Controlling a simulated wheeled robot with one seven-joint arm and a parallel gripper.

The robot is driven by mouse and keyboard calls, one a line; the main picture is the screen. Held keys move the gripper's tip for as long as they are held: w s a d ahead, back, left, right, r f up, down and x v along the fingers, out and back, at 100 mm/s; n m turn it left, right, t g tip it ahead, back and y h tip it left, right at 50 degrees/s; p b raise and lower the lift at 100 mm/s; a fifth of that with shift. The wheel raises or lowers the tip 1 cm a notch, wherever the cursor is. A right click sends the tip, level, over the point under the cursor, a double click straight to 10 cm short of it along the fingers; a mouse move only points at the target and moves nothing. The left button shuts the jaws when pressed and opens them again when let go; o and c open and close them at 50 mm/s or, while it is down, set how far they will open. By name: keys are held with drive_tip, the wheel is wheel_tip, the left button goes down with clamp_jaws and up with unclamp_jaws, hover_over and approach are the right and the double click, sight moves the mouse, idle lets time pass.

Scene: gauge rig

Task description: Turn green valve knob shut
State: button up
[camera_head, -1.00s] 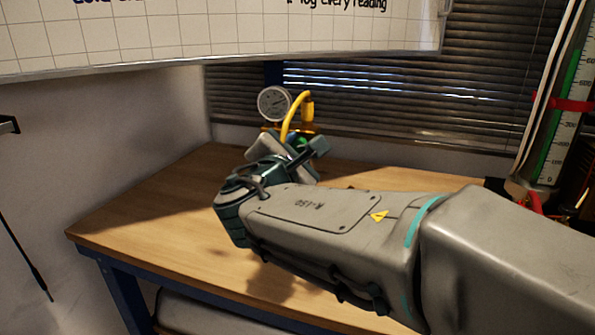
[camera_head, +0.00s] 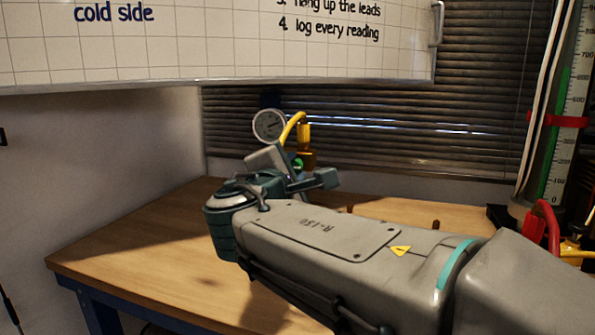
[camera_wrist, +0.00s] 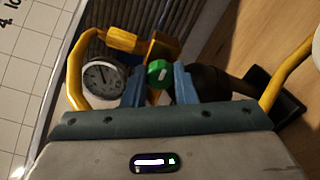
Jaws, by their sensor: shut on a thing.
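The green valve knob (camera_wrist: 158,73) sits between the two blue fingers of my gripper (camera_wrist: 159,84) in the wrist view. The fingers are shut on its sides. In the head view only a small green part of the knob (camera_head: 298,164) shows past my gripper (camera_head: 305,172). The round white gauge (camera_head: 269,125) stands just left of the knob, and it also shows in the wrist view (camera_wrist: 102,77). A yellow hose (camera_head: 292,127) arches up beside a brass fitting (camera_head: 306,160). The underside of the rig is hidden behind my arm.
The wooden bench (camera_head: 130,240) has free room to the left and front. A whiteboard (camera_head: 210,45) hangs above, with dark blinds (camera_head: 480,100) behind. A tall green scale column (camera_head: 560,110) and a red hose (camera_head: 545,220) stand at the right.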

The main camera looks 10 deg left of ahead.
drive_tip(key=o, duration=1)
drive_tip(key=shift+s, duration=0.1)
drive_tip(key=s+p, duration=0.2)
drive_tip(key=s, duration=1.1)
drive_tip(key=shift+s+p, duration=0.3)
